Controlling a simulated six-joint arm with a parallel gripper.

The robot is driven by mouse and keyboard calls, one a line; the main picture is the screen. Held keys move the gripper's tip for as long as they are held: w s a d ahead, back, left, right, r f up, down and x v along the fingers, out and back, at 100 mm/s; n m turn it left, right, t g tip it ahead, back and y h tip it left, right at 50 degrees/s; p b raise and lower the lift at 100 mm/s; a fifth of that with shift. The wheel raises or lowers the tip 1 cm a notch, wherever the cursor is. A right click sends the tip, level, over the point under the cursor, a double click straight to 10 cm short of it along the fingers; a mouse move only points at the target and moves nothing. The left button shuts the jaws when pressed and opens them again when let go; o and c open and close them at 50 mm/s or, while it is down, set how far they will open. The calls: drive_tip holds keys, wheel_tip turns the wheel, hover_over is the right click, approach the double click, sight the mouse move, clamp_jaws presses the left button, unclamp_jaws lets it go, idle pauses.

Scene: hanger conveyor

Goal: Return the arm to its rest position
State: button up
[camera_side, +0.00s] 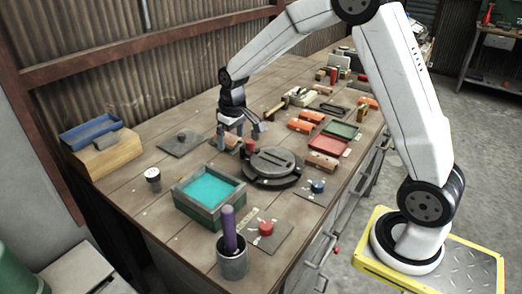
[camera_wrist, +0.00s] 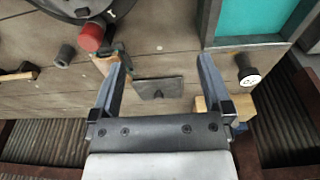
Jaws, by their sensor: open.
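My gripper (camera_side: 241,131) is low over the middle of the wooden workbench (camera_side: 140,205), pointing down beside the round black fixture (camera_side: 277,181). In the wrist view my gripper (camera_wrist: 163,66) has its two fingers wide apart with nothing held between them. A small wooden block with a green part (camera_wrist: 107,68) lies close to the left finger in that view; I cannot tell whether they touch. A grey plate with a knob (camera_wrist: 172,88) shows on the bench beyond the gap between the fingers.
A red-topped cylinder (camera_wrist: 91,37) stands near the gripper. A teal-filled tray (camera_side: 210,186), a dark cup with a purple rod (camera_side: 232,262) and a blue tray on a wooden box (camera_side: 108,157) are nearby. Several red, green and orange boxes crowd the far bench. A corrugated wall (camera_side: 110,90) backs it.

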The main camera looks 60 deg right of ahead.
drive_tip(key=s+a+f, duration=0.1)
drive_tip(key=s+a, duration=0.2)
drive_tip(key=s, duration=0.6)
drive_tip(key=s+a+f+t, duration=0.1)
drive_tip(key=s+a, duration=0.2)
drive_tip(key=s, duration=0.7)
drive_tip(key=shift+s, duration=0.3)
